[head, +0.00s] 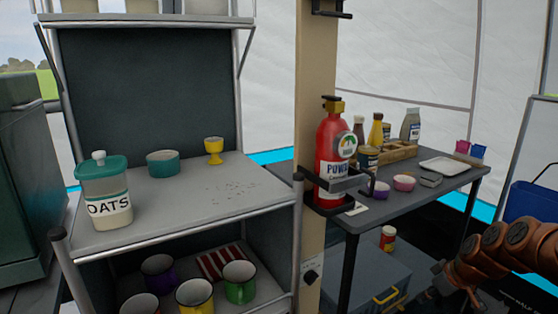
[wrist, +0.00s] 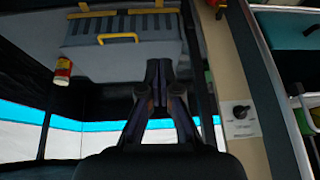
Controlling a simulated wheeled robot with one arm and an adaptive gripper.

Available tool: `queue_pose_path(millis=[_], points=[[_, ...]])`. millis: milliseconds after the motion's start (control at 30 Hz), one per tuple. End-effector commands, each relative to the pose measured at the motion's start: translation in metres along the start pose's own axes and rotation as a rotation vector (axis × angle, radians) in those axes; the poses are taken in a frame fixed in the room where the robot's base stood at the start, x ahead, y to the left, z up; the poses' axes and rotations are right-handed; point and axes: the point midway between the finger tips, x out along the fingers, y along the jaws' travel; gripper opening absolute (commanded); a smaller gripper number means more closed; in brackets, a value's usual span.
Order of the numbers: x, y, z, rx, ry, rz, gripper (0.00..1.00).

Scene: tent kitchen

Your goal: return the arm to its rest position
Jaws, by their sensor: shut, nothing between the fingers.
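My gripper (wrist: 158,68) shows in the wrist view, with its two dark fingers together and nothing between them. It points toward the grey box (wrist: 130,62) with the yellow handle; I cannot tell the distance. In the head view, my arm (head: 505,250) with its copper-coloured joints reaches in from the lower right, in front of the dark area beside the table. The gripper's fingers are not clear in that view.
A metal shelf (head: 185,215) with an oats jar (head: 106,190) stands at left. A post (head: 315,75) carries a red extinguisher (head: 333,145). Right of it is a grey table (head: 440,187) with bottles and bowls.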

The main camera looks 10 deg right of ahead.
Motion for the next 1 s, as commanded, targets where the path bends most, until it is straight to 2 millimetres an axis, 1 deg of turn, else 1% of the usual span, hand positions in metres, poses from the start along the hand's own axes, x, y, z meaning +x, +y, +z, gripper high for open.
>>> queue_pose_path(millis=[33,67,167,267,300,367,400,467,500,567,600,700,767,800,867,900,1000], points=[[-0.013,-0.009,-0.013,-0.008,-0.003,-0.007,0.00],[-0.017,-0.015,-0.018,-0.010,-0.005,-0.012,0.00],[-0.036,-0.040,-0.040,-0.016,-0.014,-0.034,0.00],[-0.061,-0.074,-0.064,-0.024,-0.038,-0.064,0.00],[-0.074,-0.090,-0.075,-0.025,-0.049,-0.075,0.00],[-0.094,-0.116,-0.089,-0.029,-0.072,-0.091,0.00],[-0.106,-0.134,-0.096,-0.027,-0.089,-0.103,0.00],[-0.125,-0.159,-0.105,-0.025,-0.116,-0.113,0.00],[-0.137,-0.174,-0.111,-0.020,-0.133,-0.119,0.00],[-0.155,-0.197,-0.115,-0.014,-0.165,-0.126,0.00],[-0.167,-0.213,-0.117,-0.008,-0.187,-0.130,0.00],[-0.197,-0.249,-0.118,0.013,-0.244,-0.131,0.00],[-0.216,-0.268,-0.117,0.027,-0.276,-0.124,0.00],[-0.228,-0.281,-0.115,0.039,-0.299,-0.121,0.00],[-0.245,-0.298,-0.111,0.061,-0.334,-0.110,0.00],[-0.258,-0.309,-0.108,0.076,-0.355,-0.101,0.00],[-0.288,-0.334,-0.097,0.119,-0.414,-0.078,0.00]])
